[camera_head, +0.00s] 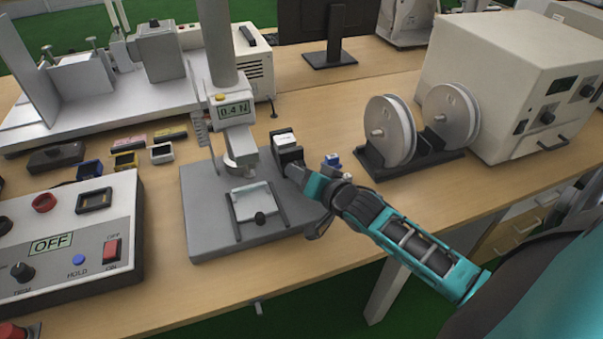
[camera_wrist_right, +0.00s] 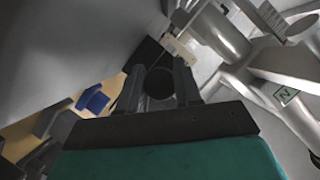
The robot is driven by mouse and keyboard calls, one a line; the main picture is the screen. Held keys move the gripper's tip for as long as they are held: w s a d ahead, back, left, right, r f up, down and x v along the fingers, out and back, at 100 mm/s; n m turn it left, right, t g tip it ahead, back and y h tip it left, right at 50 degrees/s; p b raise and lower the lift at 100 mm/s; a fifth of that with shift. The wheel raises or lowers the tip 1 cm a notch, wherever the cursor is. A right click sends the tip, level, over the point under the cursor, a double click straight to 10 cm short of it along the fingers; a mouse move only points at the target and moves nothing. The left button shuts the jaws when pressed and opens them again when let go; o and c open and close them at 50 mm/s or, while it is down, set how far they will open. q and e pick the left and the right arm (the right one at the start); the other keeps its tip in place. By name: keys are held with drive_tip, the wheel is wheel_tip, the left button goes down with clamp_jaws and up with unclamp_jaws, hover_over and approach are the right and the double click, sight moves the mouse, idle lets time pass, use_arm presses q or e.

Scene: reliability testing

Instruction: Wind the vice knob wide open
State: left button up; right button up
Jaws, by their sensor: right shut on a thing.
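My right gripper (camera_head: 297,172) reaches in from the right to the test stand. In the right wrist view its two dark fingers (camera_wrist_right: 159,90) are closed around the sides of a round dark knob (camera_wrist_right: 160,83). A dark block with a light top (camera_head: 287,147) lies just beyond the fingertips, at the stand's right side. The held knob is mostly hidden in the head view, and how far it is wound cannot be told. My left gripper is not in view.
The force gauge (camera_head: 233,111) hangs on its column above the grey base (camera_head: 205,220). A control box (camera_head: 65,245) stands at left. The table front is partly clear.

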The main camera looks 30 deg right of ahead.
drive_tip(key=shift+r+n+g+h+p, duration=0.3)
drive_tip(key=shift+n+h+p, duration=0.35)
drive_tip(key=shift+p, duration=0.95)
drive_tip(key=shift+f+n+h+p, duration=0.1)
drive_tip(key=shift+n+h+p, duration=0.15)
drive_tip(key=shift+n+p, duration=0.45)
drive_tip(key=shift+f+n+g+h, duration=0.15)
drive_tip(key=shift+n+g+h, duration=0.35)
drive_tip(key=shift+n, duration=0.45)
drive_tip(key=shift+n+h, duration=1)
drive_tip(key=shift+n, duration=0.2)
drive_tip(key=o, duration=1)
drive_tip(key=shift+o, duration=0.2)
